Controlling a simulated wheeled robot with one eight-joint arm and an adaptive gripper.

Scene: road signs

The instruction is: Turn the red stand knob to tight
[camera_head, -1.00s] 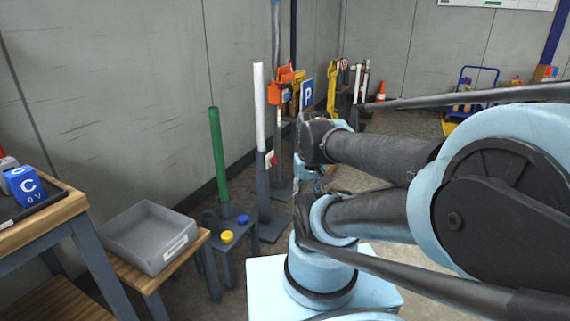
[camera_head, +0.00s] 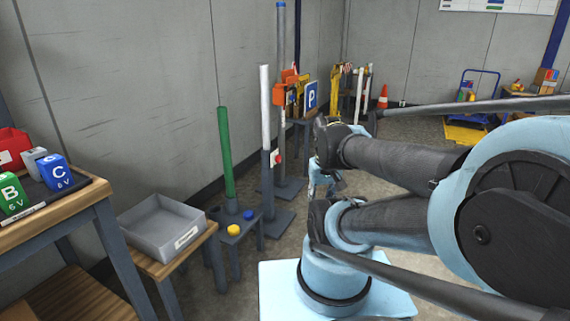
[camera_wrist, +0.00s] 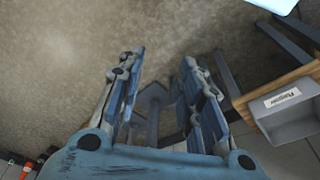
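The red knob (camera_head: 278,157) shows in the head view as a small red piece on a pale plate, on the right side of a grey stand holding a white post (camera_head: 265,105). Its turn position is too small to read. My gripper (camera_head: 325,180) is to the right of the knob, apart from it and partly hidden by my arm. In the wrist view my gripper (camera_wrist: 160,75) has its two fingers spread with nothing held between them. A grey stand base (camera_wrist: 155,95) shows on the floor beyond the fingers. The knob cannot be made out in the wrist view.
A green post (camera_head: 225,150) rises at a small grey table (camera_head: 238,231) with yellow and blue caps. A grey bin (camera_head: 165,228) sits on a low wooden table. A taller pole (camera_head: 281,50) with an orange box stands behind. Open floor lies toward the cone (camera_head: 383,97).

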